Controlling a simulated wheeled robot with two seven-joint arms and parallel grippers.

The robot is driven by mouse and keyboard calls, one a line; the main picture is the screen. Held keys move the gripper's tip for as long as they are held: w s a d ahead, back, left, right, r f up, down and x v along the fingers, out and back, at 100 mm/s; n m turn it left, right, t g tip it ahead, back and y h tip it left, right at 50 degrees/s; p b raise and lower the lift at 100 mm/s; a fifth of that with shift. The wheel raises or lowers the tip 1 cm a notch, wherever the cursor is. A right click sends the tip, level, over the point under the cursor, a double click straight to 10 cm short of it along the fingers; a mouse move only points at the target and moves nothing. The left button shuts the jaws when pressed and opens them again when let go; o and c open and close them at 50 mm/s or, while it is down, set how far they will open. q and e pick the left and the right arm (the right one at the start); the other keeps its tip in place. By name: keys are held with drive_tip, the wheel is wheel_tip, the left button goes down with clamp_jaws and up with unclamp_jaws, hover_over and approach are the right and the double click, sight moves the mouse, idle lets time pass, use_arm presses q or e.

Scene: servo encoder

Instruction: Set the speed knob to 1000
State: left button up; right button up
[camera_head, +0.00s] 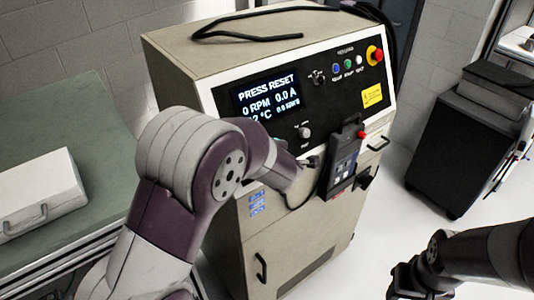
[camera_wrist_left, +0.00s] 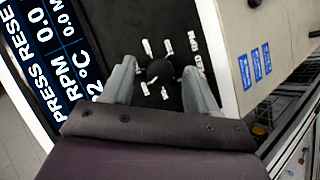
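The speed knob (camera_wrist_left: 160,70) is a round black knob ringed by white tick marks and labels on the dark panel in the left wrist view. My left gripper (camera_wrist_left: 160,68) is open, with one finger on each side of the knob in that view and a clear gap to both. In the head view my left gripper (camera_head: 312,162) is close to the panel. My right gripper (camera_head: 408,282) is at the lower right, away from the cabinet; its fingers are unclear.
The display (camera_head: 268,95) reads PRESS RESET and 0 RPM. A handheld pendant (camera_head: 343,165) hangs right of my left gripper. A red emergency button (camera_head: 374,55) and small buttons sit at the upper right. A dark cart (camera_head: 455,145) stands right; a bench (camera_head: 95,135) stands left.

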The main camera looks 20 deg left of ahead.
use_arm(q)
drive_tip(key=shift+s, duration=0.1)
drive_tip(key=v, duration=1.2)
drive_tip(key=shift+r, duration=0.25)
drive_tip(key=shift+s+d, duration=0.1)
drive_tip(key=shift+s, duration=0.05)
